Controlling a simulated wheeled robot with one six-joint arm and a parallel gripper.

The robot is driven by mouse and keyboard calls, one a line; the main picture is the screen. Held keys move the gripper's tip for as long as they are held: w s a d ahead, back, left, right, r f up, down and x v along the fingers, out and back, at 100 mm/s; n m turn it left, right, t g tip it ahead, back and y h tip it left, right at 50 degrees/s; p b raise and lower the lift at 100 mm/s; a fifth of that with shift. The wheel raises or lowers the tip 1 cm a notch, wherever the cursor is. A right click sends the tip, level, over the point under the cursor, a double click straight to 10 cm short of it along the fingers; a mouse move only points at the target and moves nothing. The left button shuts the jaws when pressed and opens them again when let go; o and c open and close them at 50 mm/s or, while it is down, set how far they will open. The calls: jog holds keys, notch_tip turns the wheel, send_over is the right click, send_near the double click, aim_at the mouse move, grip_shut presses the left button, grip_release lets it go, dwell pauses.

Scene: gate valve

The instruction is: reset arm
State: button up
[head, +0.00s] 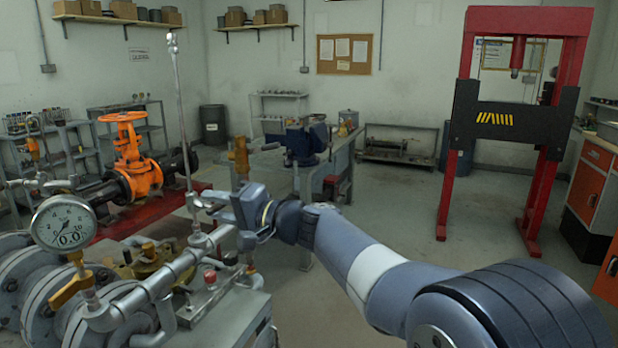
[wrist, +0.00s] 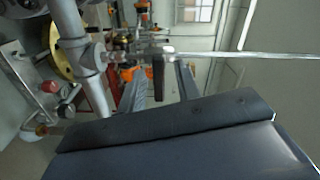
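My gripper (head: 212,205) is at the left end of my outstretched arm, beside the grey pipe tee and thin upright rod (head: 182,110). In the wrist view my gripper (wrist: 159,88) has its two fingers apart. A short dark handle (wrist: 158,78) on the pipe fitting shows between them, with gaps on both sides; I cannot tell its exact depth relative to the fingertips. The orange gate valve (head: 135,160) with its handwheel (head: 122,128) stands farther back at left, clear of my gripper.
A pressure gauge (head: 63,222) with a yellow handle and flanged grey pipes (head: 40,290) fill the left foreground. A workbench with a blue vise (head: 306,142) stands behind my gripper. A red press frame (head: 465,130) is at right. The floor between them is open.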

jog(key=n+p, duration=0.1)
jog(key=n, duration=0.1)
jog(key=n+p, duration=0.1)
jog(key=n, duration=0.1)
jog(key=shift+r+n, duration=0.2)
jog(key=shift+n, duration=0.4)
